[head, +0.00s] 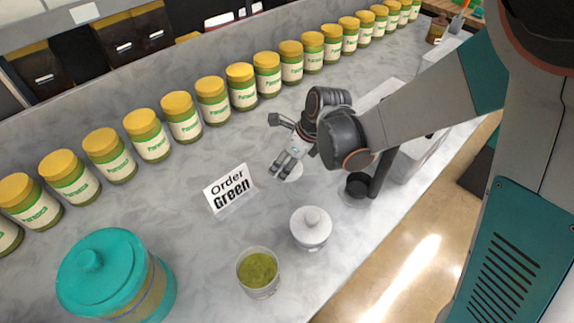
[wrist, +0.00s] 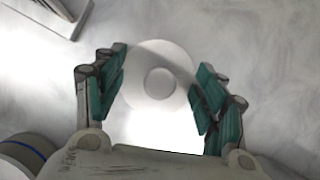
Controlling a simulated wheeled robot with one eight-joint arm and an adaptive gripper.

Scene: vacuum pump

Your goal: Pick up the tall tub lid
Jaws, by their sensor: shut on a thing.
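The lid (wrist: 140,62) is round and white with a knob in its centre, and shows between the fingers in the wrist view. In the head view a pale round piece of it (head: 293,172) shows beside my fingertips. My gripper (head: 283,163) points down over the counter, with its teal-padded fingers on opposite sides of the lid, shut on it. A bright white area shows below the lid in the wrist view; I cannot tell whether a tub is under it.
A small pale lidded pot (head: 311,233), a glass of green stuff (head: 258,270) and a teal-lidded canister (head: 100,270) stand in front. An "Order Green" sign (head: 229,188) stands left of my gripper. Labelled yellow-lidded jars (head: 147,137) line the back. Counter between is clear.

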